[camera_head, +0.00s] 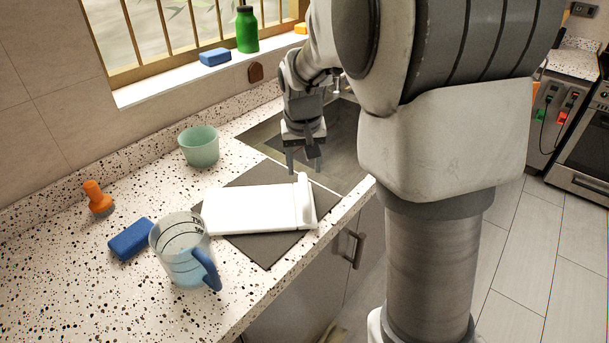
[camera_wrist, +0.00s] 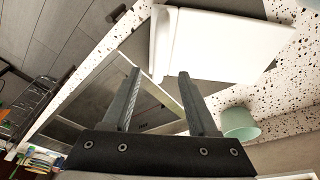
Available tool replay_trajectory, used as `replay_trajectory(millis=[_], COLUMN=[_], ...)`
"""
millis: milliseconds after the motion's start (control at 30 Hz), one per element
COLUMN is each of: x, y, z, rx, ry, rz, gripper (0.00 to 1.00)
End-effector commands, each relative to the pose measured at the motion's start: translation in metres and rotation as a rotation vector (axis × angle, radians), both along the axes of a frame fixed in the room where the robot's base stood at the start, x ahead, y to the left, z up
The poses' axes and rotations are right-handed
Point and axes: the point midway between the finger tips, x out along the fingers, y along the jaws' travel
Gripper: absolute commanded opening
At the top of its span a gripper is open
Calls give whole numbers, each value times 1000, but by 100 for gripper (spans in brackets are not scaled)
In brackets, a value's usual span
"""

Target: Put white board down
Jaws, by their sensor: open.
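The white board (camera_head: 255,208) lies flat on a dark grey mat (camera_head: 262,250) on the speckled counter, beside the sink. It also shows in the wrist view (camera_wrist: 218,48), ahead of the fingertips. My gripper (camera_head: 305,168) is open and empty, above the sink's near edge, just behind the board's far right end. In the wrist view my gripper's fingers (camera_wrist: 160,78) stand apart with nothing between them and look clear of the board.
A clear measuring jug (camera_head: 180,252) with a blue handle stands near the board's left end, beside a blue sponge (camera_head: 131,239). A green cup (camera_head: 199,146) stands behind. An orange-handled brush (camera_head: 97,197) is at left. The sink (camera_head: 343,140) lies under my gripper.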

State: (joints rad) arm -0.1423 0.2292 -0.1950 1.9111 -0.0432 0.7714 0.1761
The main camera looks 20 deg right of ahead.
Motion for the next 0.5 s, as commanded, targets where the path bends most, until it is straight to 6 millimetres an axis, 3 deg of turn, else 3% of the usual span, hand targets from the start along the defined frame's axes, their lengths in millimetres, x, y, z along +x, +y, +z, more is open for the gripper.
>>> replay_trajectory(millis=[267, 500], x=[-16, -68], y=[3, 10], z=[26, 63], rx=[12, 43], ry=[-16, -71], rz=[8, 48], gripper=[59, 59])
